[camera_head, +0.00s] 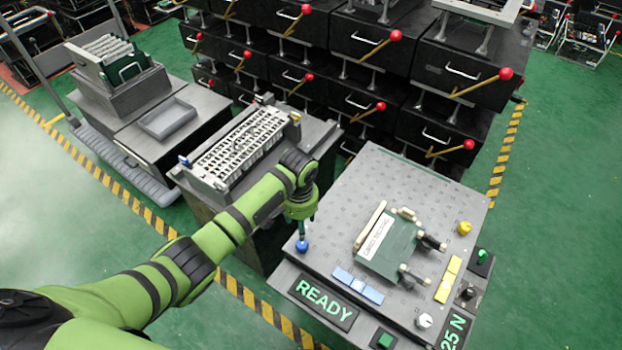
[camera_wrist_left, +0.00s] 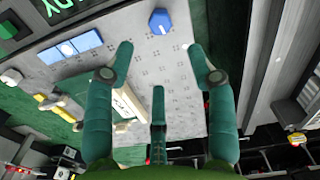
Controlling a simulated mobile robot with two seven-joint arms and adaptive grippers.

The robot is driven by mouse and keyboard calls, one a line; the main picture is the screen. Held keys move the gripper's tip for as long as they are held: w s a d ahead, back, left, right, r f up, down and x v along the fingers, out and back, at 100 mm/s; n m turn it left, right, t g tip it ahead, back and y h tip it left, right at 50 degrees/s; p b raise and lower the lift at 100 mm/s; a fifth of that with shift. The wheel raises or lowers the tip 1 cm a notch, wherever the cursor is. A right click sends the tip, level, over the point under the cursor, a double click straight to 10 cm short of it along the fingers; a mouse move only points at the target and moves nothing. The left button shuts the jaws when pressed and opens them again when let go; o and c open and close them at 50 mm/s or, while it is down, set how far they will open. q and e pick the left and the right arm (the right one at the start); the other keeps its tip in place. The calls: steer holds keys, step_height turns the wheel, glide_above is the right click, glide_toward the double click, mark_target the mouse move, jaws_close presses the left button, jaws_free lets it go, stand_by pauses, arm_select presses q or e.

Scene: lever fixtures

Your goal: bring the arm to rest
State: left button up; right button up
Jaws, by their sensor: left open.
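My left arm (camera_head: 215,238) is green with dark bands and reaches in from the lower left of the head view. My left gripper (camera_head: 301,224) points down near the left edge of the grey fixture table (camera_head: 345,205). In the wrist view its green fingers (camera_wrist_left: 160,62) are spread apart with nothing between them. A blue knob (camera_head: 302,246) stands on the table just below the fingertips in the head view; it also shows beyond the fingers in the wrist view (camera_wrist_left: 159,21). I cannot tell the exact gap between them. My right gripper is not in view.
A green board fixture (camera_head: 388,247) with dark clamps stands mid-table. A READY sign (camera_head: 325,300), a yellow knob (camera_head: 464,228) and a green button (camera_head: 385,340) lie around it. A slotted rack (camera_head: 240,148) stands behind my arm. Black drawers with red-knobbed levers (camera_head: 395,36) fill the back.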

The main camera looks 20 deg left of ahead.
arm_select(q)
steer(key=s+d+f+t+h, duration=0.1)
steer(key=s+d+h, duration=0.1)
steer(key=s, duration=0.9)
steer(key=s+a+r+t+y, duration=0.1)
steer(key=s+a+r, duration=0.25)
steer(key=s, duration=0.25)
steer(key=s+a+r+t+y, duration=0.1)
steer(key=s+a+r+t, duration=0.1)
steer(key=s+a+r, duration=0.3)
steer(key=s+d+f+g+p, duration=0.1)
steer(key=s+f+p, duration=0.1)
steer(key=f, duration=1)
steer(key=s+f+g+p, duration=0.1)
steer(key=s+f+p, duration=0.1)
steer(key=f, duration=1)
steer(key=s+a+f+p, duration=0.1)
steer(key=s+f, duration=0.3)
steer(key=s, duration=0.3)
steer(key=s+a+f+g, duration=0.1)
steer(key=s+f, duration=0.4)
steer(key=s, duration=0.3)
steer(key=shift+a+p, duration=0.3)
steer(key=shift+p, duration=0.1)
